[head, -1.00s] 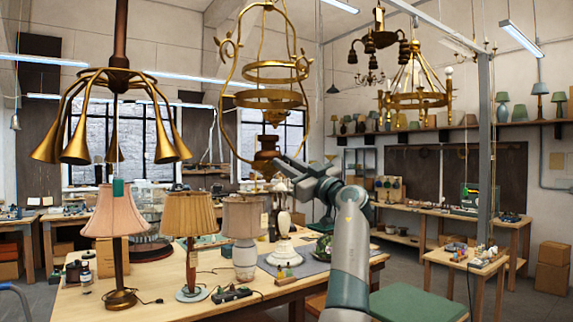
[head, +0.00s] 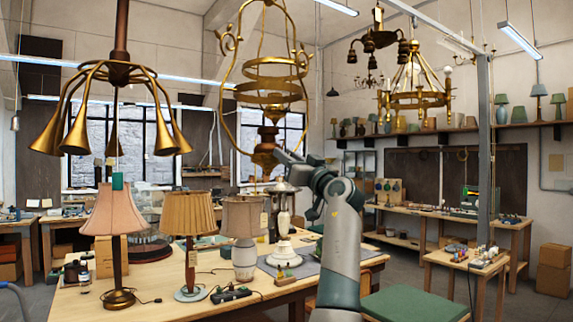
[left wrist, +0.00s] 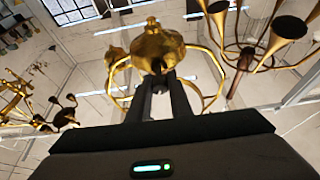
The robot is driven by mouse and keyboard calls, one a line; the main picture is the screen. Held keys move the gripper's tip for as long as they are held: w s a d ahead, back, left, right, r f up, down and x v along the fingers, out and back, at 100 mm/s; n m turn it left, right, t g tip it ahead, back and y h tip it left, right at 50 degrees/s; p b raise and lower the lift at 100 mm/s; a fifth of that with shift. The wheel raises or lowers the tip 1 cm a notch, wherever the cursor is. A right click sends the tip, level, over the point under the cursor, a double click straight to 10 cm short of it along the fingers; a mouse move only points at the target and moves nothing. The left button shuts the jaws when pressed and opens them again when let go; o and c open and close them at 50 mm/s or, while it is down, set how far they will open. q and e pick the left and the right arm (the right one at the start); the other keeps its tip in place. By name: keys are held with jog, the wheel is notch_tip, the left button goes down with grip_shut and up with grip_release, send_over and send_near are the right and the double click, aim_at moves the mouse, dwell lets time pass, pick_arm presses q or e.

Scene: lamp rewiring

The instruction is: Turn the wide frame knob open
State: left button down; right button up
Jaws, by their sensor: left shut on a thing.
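The wide frame (head: 226,110) is a hanging brass lantern frame with curved side rods and ring bands, in the upper middle of the head view. Its knob (head: 264,158) is the rounded brass piece at the bottom end. My left gripper (head: 279,154) reaches it from the right and below, and its jaws are shut on the knob. In the left wrist view the fingers (left wrist: 159,82) meet the brass knob (left wrist: 157,46) from below, with the frame's rods spreading behind it. The fingertips partly hide the contact. My right gripper is in neither view.
A chandelier with several brass horn shades (head: 77,134) hangs at the left. Table lamps with a pink shade (head: 112,212) and a pleated tan shade (head: 186,214) stand on the workbench (head: 150,312) below. A brass ring chandelier (head: 418,100) hangs at the right.

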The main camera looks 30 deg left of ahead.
pick_arm(q)
jog(key=m+t, duration=0.1)
jog(key=m, duration=0.1)
jog(key=m+t+h+b, duration=0.1)
jog(key=m, duration=0.2)
jog(key=shift+h+b, duration=0.3)
jog(key=m+t+h, duration=0.1)
jog(key=m, duration=0.3)
jog(key=shift+m+t+h+b, duration=0.3)
jog(key=shift+t+h+b, duration=0.1)
jog(key=m+h, duration=0.1)
jog(key=m, duration=0.1)
jog(key=m+t, duration=0.1)
jog(key=m, duration=0.1)
jog(key=shift+w+m+h, duration=0.1)
jog(key=shift+m+h, duration=0.3)
jog(key=shift+m+h+b, duration=0.3)
jog(key=shift+m+h, duration=0.5)
jog(key=shift+m, duration=1.2)
jog(key=shift+f, duration=0.1)
jog(key=c, duration=1.6)
grip_release()
jog(key=shift+d, duration=0.1)
